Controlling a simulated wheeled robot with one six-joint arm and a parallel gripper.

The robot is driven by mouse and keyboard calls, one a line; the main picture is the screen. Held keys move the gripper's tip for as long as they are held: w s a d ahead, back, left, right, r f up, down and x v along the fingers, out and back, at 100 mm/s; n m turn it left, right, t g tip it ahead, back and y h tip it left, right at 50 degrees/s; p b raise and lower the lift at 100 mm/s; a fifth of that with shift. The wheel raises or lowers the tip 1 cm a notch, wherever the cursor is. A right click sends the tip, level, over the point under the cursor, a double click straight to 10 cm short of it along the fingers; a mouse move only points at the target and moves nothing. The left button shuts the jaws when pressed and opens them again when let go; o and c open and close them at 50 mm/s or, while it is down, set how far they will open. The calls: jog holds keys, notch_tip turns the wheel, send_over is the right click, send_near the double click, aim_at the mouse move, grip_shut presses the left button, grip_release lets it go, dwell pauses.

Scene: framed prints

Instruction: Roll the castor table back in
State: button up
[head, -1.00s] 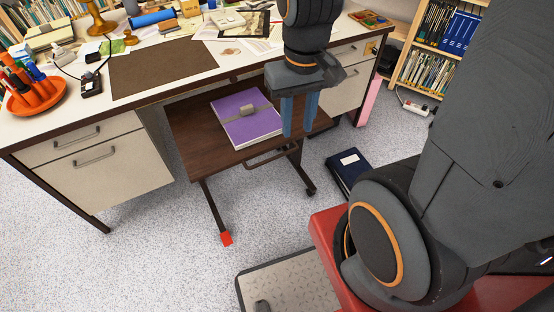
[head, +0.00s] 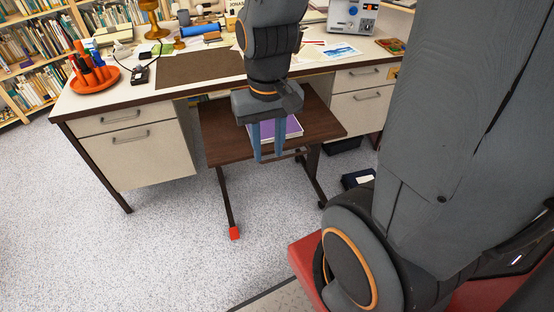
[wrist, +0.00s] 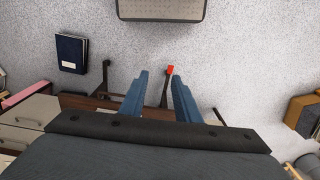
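The castor table (head: 225,143) is a low dark-brown top on dark legs, sticking out from under the desk. One foot has a red tip (head: 235,233), which also shows in the wrist view (wrist: 170,70). A purple book (head: 292,127) lies on the top, partly hidden by my gripper. A bar handle (head: 291,155) runs along the table's front edge. My gripper (head: 268,158) points down with its two blue fingers apart, in front of the book near the front edge. The fingers show apart and empty in the wrist view (wrist: 160,82); I cannot tell whether they touch the handle.
The desk (head: 150,93) has drawers (head: 135,145) to the left and drawers (head: 362,98) to the right of the table. A dark blue binder (wrist: 71,53) lies on the floor beside the table. The carpet (head: 120,250) at front left is clear.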

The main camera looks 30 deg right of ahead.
jog(key=w+d+f+m+b, duration=0.7)
jog(key=w+f+m+b, duration=0.2)
jog(key=w+f+b, duration=0.2)
jog(key=m+t+b, duration=0.2)
jog(key=m+b, duration=0.7)
jog(key=b, duration=0.1)
send_near(286, 156)
jog(key=b+x, duration=0.1)
jog(key=x, duration=0.6)
jog(key=shift+w+f+b, duration=0.15)
jog(key=shift+f+b, duration=0.1)
jog(key=shift+b, duration=0.1)
grip_shut()
